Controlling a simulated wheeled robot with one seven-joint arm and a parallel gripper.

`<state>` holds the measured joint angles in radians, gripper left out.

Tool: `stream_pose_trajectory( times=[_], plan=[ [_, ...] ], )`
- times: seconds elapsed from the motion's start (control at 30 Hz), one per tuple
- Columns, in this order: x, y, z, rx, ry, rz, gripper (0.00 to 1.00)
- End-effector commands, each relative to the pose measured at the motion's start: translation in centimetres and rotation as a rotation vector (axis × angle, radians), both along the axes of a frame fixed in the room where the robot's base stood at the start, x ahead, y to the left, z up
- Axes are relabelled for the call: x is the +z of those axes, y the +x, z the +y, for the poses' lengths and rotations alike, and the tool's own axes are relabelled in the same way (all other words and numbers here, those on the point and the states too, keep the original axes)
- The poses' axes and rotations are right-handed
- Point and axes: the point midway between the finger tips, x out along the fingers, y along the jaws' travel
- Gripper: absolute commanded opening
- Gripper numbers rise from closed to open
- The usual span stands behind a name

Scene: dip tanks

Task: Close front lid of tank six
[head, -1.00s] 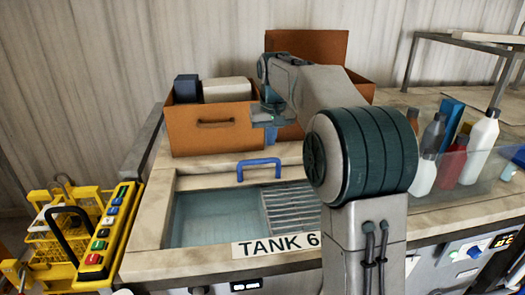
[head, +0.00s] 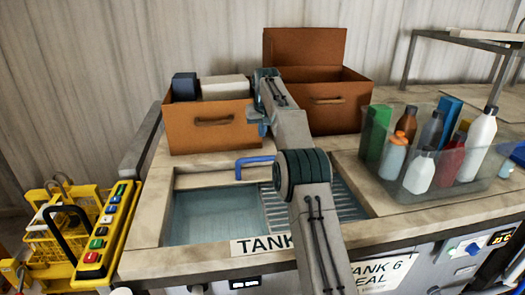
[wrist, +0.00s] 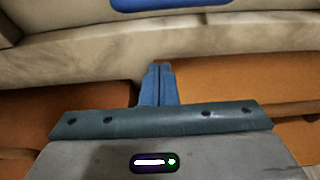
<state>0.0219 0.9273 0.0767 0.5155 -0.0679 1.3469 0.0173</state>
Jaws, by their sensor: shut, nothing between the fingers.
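Tank six is open at its front, showing teal liquid (head: 215,215) and a ribbed rack on the right. Its label (head: 262,245) is partly covered by my arm. A pale strip with a blue handle (head: 255,163) lies behind the opening; whether this is the front lid I cannot tell. The handle also shows at the top edge of the wrist view (wrist: 170,4). My gripper (head: 263,130) is behind the handle, beside the brown boxes. In the wrist view its blue fingers (wrist: 157,85) are together and empty, apart from the handle.
Two brown boxes, left (head: 210,135) and right (head: 340,110), stand close behind the tank. A clear bin (head: 395,195) of bottles stands to the right. A yellow control panel (head: 108,230) and yellow baskets are at the left.

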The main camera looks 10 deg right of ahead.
Motion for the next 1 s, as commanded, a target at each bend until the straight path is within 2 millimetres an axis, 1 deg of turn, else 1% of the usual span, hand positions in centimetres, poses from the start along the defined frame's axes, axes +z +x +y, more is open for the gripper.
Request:
stream_pose_trajectory(
  times=[0.03, 0.27, 0.8, 1.0],
  plan=[
    [-1.3, 0.3, 0.0, 0.000, 0.000, 0.005, 0.00],
    [-5.9, 2.1, 0.0, 0.000, 0.001, 0.004, 0.00],
    [-6.4, -1.0, 0.0, 0.000, 0.000, 0.001, 0.00],
    [-6.6, -1.7, 0.0, 0.000, 0.000, 0.001, 0.00]
  ],
)
